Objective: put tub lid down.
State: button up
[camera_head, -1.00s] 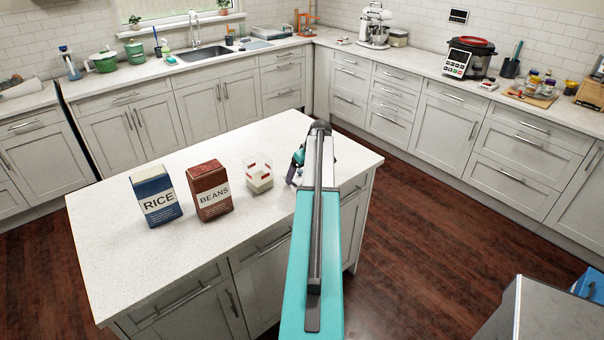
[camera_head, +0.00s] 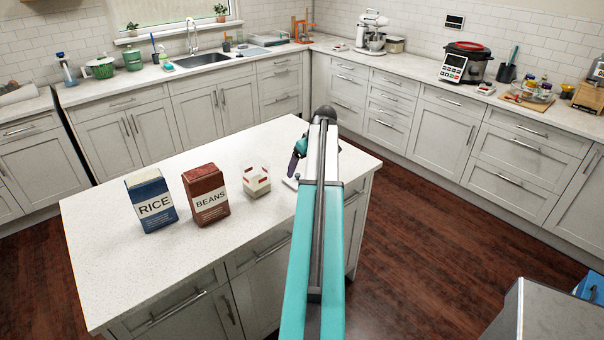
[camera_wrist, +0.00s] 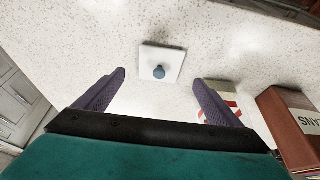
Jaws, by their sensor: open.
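The tub lid (camera_wrist: 148,72) is a flat white square with a blue-grey knob, lying on the island counter in the wrist view. Only its edge (camera_head: 290,183) shows in the head view, beside my arm. My gripper (camera_wrist: 159,78) is open, its purple fingers apart on either side of the lid and touching nothing that I can see. In the head view my gripper (camera_head: 297,161) is partly hidden by my arm. The clear tub (camera_head: 256,182) with red marks stands uncovered left of the lid; in the wrist view it (camera_wrist: 232,100) is partly behind the right finger.
A blue rice box (camera_head: 152,200) and a brown beans box (camera_head: 206,194) stand left of the tub on the white island counter (camera_head: 120,264). The counter's right edge is close to my arm. The counter behind the boxes is clear.

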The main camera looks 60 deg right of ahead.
jog(key=shift+b+v, duration=0.6)
jog(key=shift+v, duration=1.9)
